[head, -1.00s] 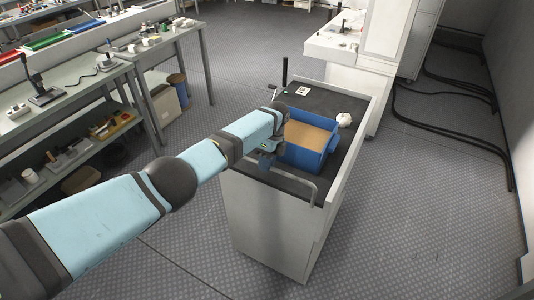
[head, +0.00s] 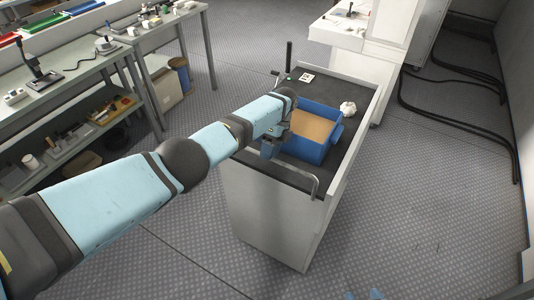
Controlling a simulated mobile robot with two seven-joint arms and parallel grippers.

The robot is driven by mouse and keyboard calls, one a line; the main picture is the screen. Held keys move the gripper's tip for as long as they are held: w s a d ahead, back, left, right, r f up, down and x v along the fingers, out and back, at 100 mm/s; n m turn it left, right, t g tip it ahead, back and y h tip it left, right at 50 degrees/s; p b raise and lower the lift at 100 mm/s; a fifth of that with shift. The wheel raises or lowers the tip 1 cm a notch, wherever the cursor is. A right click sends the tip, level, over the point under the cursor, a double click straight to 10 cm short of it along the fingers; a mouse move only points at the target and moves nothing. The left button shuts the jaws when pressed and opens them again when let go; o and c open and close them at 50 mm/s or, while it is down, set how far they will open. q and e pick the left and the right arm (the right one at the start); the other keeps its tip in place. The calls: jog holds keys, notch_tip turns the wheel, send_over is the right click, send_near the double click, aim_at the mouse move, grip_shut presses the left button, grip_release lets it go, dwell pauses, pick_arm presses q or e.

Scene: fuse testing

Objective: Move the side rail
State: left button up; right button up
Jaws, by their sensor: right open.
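A grey tubular side rail (head: 303,174) runs along the near end of the cart and bends down at its right corner. My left gripper (head: 268,149) is at the cart's left near edge, beside the left end of the rail and the blue bin. Its blue fingers point down, and its wrist hides part of them. I cannot tell if they are closed on the rail. Only blue fingertips of my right gripper (head: 364,296) show at the bottom edge, apart from each other and well clear of the cart.
The cart's dark top (head: 335,83) carries a blue bin (head: 318,151) with a brown inside, a crumpled white item (head: 348,107) and a black upright post (head: 288,57). Workbenches (head: 75,83) stand at the left. Black cables (head: 455,112) lie at the right. The floor right of the cart is clear.

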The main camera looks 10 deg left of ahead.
pick_arm(q)
jog(key=shift+o, duration=0.3)
jog(key=shift+w+d+f, duration=0.15)
jog(key=shift+w+f, duration=0.1)
jog(key=shift+w, duration=0.05)
jog(key=shift+s+f, duration=0.1)
jog(key=shift+s, duration=0.1)
pick_arm(e)
jog(key=shift+w+d+f, duration=0.1)
jog(key=shift+w+f, duration=0.1)
pick_arm(q)
jog(key=shift+a, duration=0.25)
pick_arm(e)
jog(key=shift+r, duration=0.1)
